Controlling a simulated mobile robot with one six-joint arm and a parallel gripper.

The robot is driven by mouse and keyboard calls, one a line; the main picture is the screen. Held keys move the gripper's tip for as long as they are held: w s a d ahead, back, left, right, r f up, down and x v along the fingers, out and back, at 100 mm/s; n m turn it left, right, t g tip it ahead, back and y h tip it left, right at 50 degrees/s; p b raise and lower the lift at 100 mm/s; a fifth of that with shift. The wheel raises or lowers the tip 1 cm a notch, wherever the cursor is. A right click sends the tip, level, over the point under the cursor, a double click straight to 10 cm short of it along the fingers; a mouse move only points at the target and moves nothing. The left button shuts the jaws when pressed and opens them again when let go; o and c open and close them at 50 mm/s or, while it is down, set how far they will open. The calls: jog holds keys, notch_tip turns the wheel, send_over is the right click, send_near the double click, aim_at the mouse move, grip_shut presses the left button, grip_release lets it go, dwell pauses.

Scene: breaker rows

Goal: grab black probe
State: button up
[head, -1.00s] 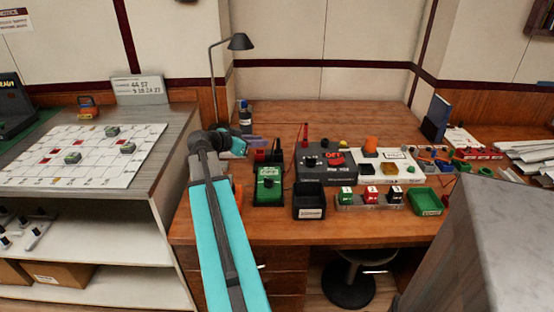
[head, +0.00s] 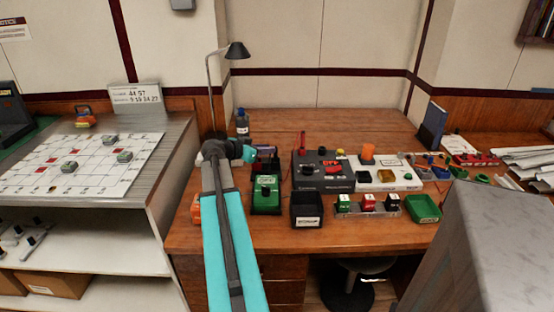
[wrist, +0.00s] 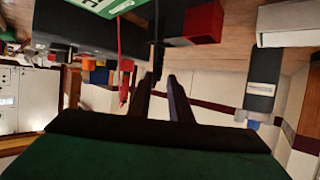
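The wrist view appears upside down. My gripper (wrist: 161,77) shows there as two dark fingers with a narrow gap between their tips, so it is open. A thin black probe (wrist: 158,58) with its cable hangs just beyond the fingertips, in line with the gap; I cannot tell if they touch. A red probe (wrist: 125,75) is to its left. The green meter (wrist: 105,5) is at the top edge. In the head view the meter (head: 266,196) lies on the wooden bench, with my gripper (head: 250,153) behind its left side; the black probe cannot be made out there.
A red block (wrist: 203,22) is beside the probe. In the head view a black bin (head: 307,210), a dark grey test box (head: 322,172) and a green tray (head: 423,208) stand to the right. A bottle (head: 242,122) and a lamp (head: 236,50) are behind.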

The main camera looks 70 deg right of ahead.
jog(key=shift+x, duration=1.8)
jog(key=shift+f, duration=0.1)
jog(key=shift+p+x, duration=0.65)
jog(key=shift+x, duration=1.95)
jog(key=shift+s+a, duration=0.1)
grip_shut()
